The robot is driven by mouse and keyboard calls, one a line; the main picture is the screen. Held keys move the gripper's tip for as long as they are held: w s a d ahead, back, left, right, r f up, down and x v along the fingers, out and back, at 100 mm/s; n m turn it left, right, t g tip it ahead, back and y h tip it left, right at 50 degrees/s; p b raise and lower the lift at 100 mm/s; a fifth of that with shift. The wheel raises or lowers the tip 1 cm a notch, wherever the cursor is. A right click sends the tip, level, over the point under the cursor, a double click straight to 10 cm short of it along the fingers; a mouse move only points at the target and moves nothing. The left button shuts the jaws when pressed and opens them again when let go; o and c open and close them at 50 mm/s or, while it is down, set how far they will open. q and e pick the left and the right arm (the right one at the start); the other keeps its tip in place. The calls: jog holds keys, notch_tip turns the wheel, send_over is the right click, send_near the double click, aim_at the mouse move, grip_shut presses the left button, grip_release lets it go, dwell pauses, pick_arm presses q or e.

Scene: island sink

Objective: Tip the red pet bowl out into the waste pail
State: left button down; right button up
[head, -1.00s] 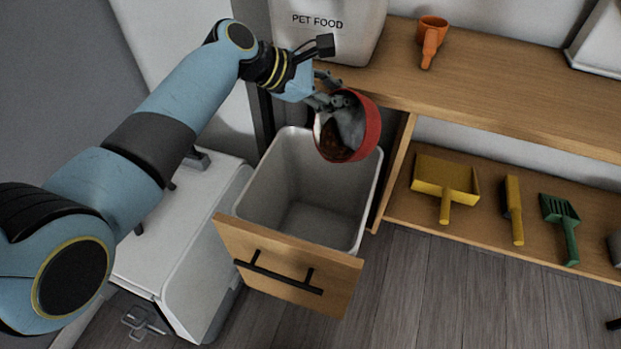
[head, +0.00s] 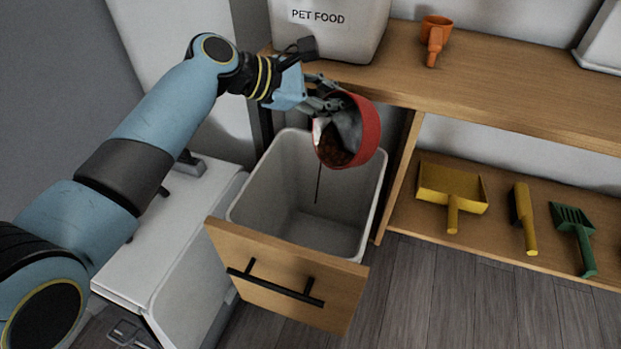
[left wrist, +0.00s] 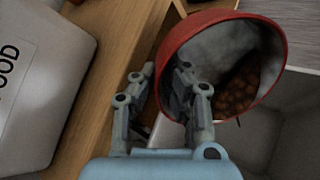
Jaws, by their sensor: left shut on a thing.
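The red pet bowl (head: 369,131) is tilted on its side above the waste pail, its mouth facing left and down. Brown kibble (head: 333,150) lies at its lower inner side, and a thin dark streak hangs below the rim into the pail. My left gripper (head: 325,103) is shut on the bowl's rim. In the left wrist view the fingers (left wrist: 168,85) grip the bowl wall (left wrist: 200,22), with kibble (left wrist: 237,92) inside. The waste pail (head: 247,210) is a grey-white bin in the pulled-out drawer; its visible inside looks empty. My right gripper is not in view.
The wooden drawer front (head: 290,285) stands open. A yellow dustpan (head: 452,190), yellow brush (head: 524,220) and green scoop (head: 575,235) lie on the lower shelf. A white box stands left of the pail.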

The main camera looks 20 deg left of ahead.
pick_arm(q)
jog(key=shift+s+a+b, duration=0.1)
jog(key=shift+b, duration=0.35)
jog(key=shift+s+a+t+h+b, duration=0.15)
jog(key=shift+t+h+b, duration=0.15)
jog(key=shift+b, duration=0.4)
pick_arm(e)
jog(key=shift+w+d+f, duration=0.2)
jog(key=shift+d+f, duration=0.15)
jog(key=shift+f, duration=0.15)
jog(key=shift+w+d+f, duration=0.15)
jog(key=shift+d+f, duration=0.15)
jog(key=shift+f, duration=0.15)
pick_arm(q)
jog(key=shift+r, duration=0.1)
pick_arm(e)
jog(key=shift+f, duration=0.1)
pick_arm(q)
jog(key=shift+s+a+r, duration=0.1)
jog(key=shift+s+a, duration=0.05)
jog(key=shift+s+a+h+b, duration=0.1)
jog(key=shift+s+h+b, duration=0.1)
jog(key=shift+h+b, duration=0.15)
jog(key=shift+a+t, duration=0.1)
jog(key=shift+t, duration=0.2)
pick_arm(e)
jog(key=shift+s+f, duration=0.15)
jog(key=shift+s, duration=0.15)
